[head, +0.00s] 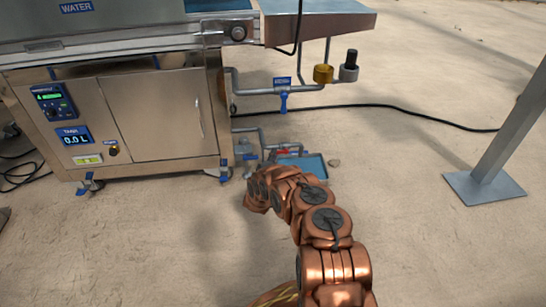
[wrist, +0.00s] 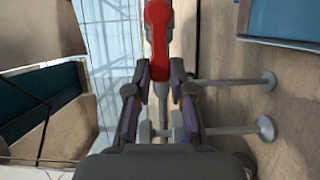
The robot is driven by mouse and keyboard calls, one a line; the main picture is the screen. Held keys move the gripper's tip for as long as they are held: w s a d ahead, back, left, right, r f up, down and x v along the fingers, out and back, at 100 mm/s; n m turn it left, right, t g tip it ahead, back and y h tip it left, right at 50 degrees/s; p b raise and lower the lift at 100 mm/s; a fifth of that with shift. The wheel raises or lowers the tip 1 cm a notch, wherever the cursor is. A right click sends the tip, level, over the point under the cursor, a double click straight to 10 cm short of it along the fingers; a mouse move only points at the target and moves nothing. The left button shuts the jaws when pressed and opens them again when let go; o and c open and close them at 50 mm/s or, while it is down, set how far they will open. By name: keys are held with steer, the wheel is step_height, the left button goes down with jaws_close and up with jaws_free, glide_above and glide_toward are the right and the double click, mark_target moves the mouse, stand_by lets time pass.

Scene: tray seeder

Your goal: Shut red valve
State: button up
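The red valve handle (wrist: 158,38) is a long lever with a rounded end, at the top middle of the wrist view. My gripper (wrist: 159,72) is open, with one finger on each side of the handle's near end. Narrow gaps seem to show between handle and fingers; I cannot tell whether either finger touches it. In the head view a small bit of red (head: 283,151) shows on the low pipework, just beyond my copper-coloured arm. The arm hides my gripper's fingers there.
A steel cabinet (head: 160,115) with a tank display stands at left. A blue-handled valve (head: 283,100) sits on a higher pipe. A blue tray (head: 305,165) lies on the floor by the low pipes. A black cable and a grey post (head: 510,130) are at right. Sandy floor is open around.

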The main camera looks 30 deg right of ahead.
jaws_close()
steer(key=shift+r+p, duration=0.15)
steer(key=shift+p, duration=0.15)
steer(key=d+r+m+y+p, duration=0.2)
steer(key=m+p, duration=0.2)
steer(key=p, duration=0.1)
steer(key=s+d+r+m+y+p, duration=0.1)
steer(key=r+m+y+p, duration=0.1)
steer(key=m+p, duration=0.3)
steer(key=s+d+r+m+y+p, duration=0.1)
steer(key=d+r+m+y+p, duration=0.1)
steer(key=p, duration=0.4)
steer(key=shift+s+d+m+y, duration=0.15)
steer(key=shift+d+m+y, duration=0.2)
steer(key=shift+m+y, duration=0.6)
steer(key=shift+m+h, duration=0.25)
steer(key=shift+m, duration=0.2)
